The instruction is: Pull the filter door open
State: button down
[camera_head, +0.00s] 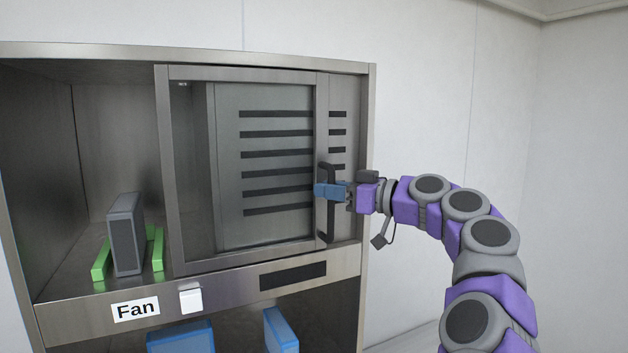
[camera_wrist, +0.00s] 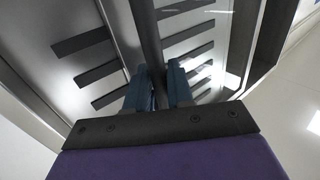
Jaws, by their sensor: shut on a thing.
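The filter door is a framed, see-through panel (camera_head: 170,175) in the upper bay of a steel cabinet, with a slotted metal plate behind it. A dark vertical handle (camera_head: 327,225) stands on its right side; it also shows in the wrist view (camera_wrist: 149,35). My gripper (camera_head: 322,190) reaches in from the right, with its blue fingers at the handle's middle. In the wrist view, the fingers (camera_wrist: 157,90) sit on either side of the handle bar and are shut on it. The fingertips' far ends are partly hidden.
A grey filter block (camera_head: 126,235) stands between green rails (camera_head: 158,248) in the open left part of the bay. Below are a "Fan" label (camera_head: 135,306), a white switch (camera_head: 190,299) and blue blocks (camera_head: 281,331) on the lower level. A plain wall is to the right.

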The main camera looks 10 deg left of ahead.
jog(key=shift+w+d, duration=0.4)
jog(key=shift+d, duration=0.25)
jog(key=shift+w+d, duration=0.35)
jog(key=shift+d, duration=0.25)
jog(key=shift+a, duration=0.15)
jog(key=c, duration=1.3)
grip_release()
jog(key=shift+s+a+r, duration=0.1)
jog(key=shift+s+a, duration=0.15)
jog(key=shift+a, duration=0.05)
jog(key=shift+o, duration=0.7)
jog(key=shift+a, duration=0.2)
jog(key=shift+w+d, duration=0.1)
jog(key=shift+d, duration=0.3)
jog(key=b+v, duration=0.1)
jog(key=v, duration=1.6)
jog(key=shift+d+b, duration=0.15)
jog(key=shift+b, duration=0.2)
